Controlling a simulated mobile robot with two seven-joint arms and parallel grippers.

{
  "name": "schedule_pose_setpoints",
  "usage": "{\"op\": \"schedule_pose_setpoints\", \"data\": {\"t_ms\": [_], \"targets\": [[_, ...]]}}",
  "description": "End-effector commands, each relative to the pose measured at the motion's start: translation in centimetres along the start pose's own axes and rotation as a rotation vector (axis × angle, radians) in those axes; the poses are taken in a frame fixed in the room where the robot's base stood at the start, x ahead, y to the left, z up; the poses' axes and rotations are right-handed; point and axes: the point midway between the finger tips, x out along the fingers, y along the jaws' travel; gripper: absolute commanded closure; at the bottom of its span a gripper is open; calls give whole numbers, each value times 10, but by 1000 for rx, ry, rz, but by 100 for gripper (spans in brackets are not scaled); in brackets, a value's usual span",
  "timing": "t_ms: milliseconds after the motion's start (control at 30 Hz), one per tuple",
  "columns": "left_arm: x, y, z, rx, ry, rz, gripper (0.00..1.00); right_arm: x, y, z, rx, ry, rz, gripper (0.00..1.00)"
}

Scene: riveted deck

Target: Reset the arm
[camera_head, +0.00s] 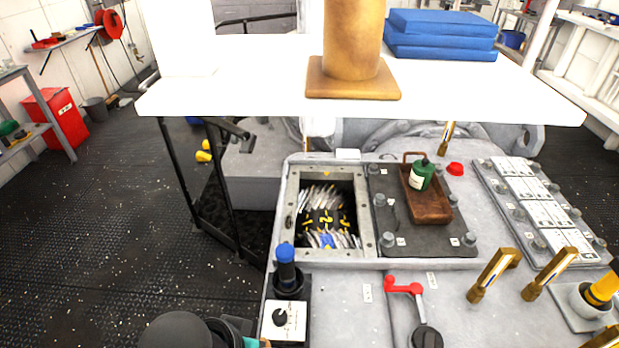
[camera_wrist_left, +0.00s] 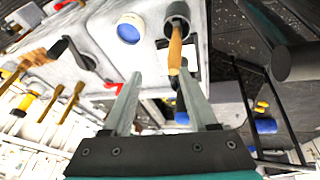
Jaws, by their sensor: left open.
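My left arm enters at the bottom left of the head view, where its dark wrist and a bit of teal show; its fingers are hardly seen there. In the left wrist view my left gripper (camera_wrist_left: 158,72) is open, with two pale fingers apart. A wooden handle (camera_wrist_left: 175,48) shows by the right finger, its end near a dark round cup (camera_wrist_left: 178,12). I cannot tell whether the finger touches it. My right gripper is in neither view.
Close to my left arm stand a blue-topped handle (camera_head: 286,265) and a dial box (camera_head: 283,320). A red lever (camera_head: 405,288), an open bay (camera_head: 325,215), a brown tray (camera_head: 428,205) with a green bottle (camera_head: 421,175), and brass handles (camera_head: 494,274) occupy the deck. A white table (camera_head: 240,90) stands behind.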

Motion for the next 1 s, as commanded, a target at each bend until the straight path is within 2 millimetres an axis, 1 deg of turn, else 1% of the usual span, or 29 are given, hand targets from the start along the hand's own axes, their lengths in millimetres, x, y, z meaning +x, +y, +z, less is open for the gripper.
{"op": "schedule_pose_setpoints", "data": {"t_ms": [33, 167, 367, 400, 567, 667, 800, 867, 1000], "targets": [[-1, -9, 11, -15, -4, -26, 41, 0, 0, 0, 0, 0, 0, 100], [-5, -35, 34, -25, -14, -104, 41, 0, 0, 0, 0, 0, 0, 100], [-16, -72, 74, -27, -62, -231, 41, 0, 0, 0, 0, 0, 0, 100], [-1, -73, 73, -22, -63, -224, 41, 2, 0, 0, 0, 1, 0, 100], [41, -80, 81, -21, -79, -218, 41, 7, 0, 1, 0, -1, 0, 100], [69, -84, 90, -22, -94, -215, 41, 11, 0, 2, 0, -1, 0, 100], [114, -91, 109, -21, -114, -210, 41, 16, 0, 2, 0, -1, 0, 100], [133, -94, 119, -20, -122, -208, 41, 19, 0, 2, 0, -1, 0, 100], [175, -100, 146, -19, -143, -204, 41, 25, 0, 3, 0, -1, 0, 100]]}}
